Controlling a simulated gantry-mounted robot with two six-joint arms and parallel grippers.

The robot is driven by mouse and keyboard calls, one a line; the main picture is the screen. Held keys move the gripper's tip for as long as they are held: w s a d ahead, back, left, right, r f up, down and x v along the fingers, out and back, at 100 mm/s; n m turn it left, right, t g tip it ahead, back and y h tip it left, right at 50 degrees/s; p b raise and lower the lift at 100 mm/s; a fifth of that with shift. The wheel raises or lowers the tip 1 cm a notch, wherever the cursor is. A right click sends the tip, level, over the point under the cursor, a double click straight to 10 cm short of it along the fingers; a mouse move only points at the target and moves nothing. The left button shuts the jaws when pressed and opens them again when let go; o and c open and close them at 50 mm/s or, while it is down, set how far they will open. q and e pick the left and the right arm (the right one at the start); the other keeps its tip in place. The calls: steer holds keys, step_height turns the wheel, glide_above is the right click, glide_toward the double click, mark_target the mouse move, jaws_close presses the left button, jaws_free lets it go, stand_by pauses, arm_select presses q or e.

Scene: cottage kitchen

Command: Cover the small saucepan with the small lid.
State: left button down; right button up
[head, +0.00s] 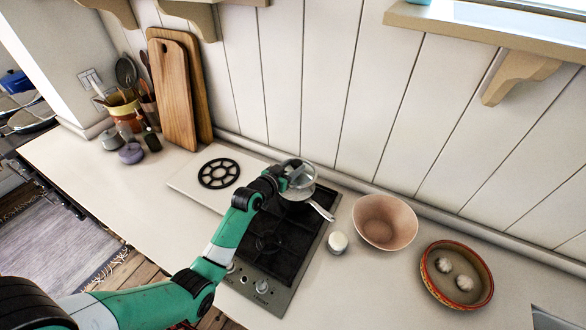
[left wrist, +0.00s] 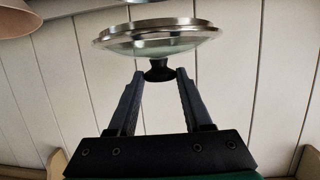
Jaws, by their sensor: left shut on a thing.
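The small lid (left wrist: 155,36), glass with a metal rim, is held by its dark knob (left wrist: 160,71) between the fingertips of my left gripper (left wrist: 160,76). In the head view the left gripper (head: 284,178) reaches in at the far side of the hob, and the lid (head: 299,174) shows there too. The small saucepan (head: 306,192) stands on the far right part of the hob, its handle (head: 321,210) pointing to the lower right. The lid overlaps the saucepan in the head view; whether they touch I cannot tell. The gripper and lid hide part of the pan.
The black hob (head: 266,262) lies below my left arm. A white board with a black trivet (head: 218,173) is left of it. A white-topped jar (head: 337,242), pink bowl (head: 385,222) and red-rimmed dish (head: 457,303) stand at right. The plank wall (head: 340,90) rises close behind.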

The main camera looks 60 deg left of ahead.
arm_select(q)
steer(key=shift+f+b, duration=2.2)
steer(key=shift+f, duration=0.45)
steer(key=shift+f+b, duration=0.4)
steer(key=shift+f, duration=0.15)
steer(key=c, duration=0.6)
jaws_free()
steer(key=shift+s, duration=0.1)
steer(key=shift+s+d+r+p, duration=0.3)
steer(key=shift+s+p, duration=0.15)
steer(key=shift+p, duration=0.3)
steer(key=p+v, duration=0.6)
steer(key=v, duration=0.3)
steer(key=shift+s+d, duration=0.2)
steer(key=shift+s, duration=0.1)
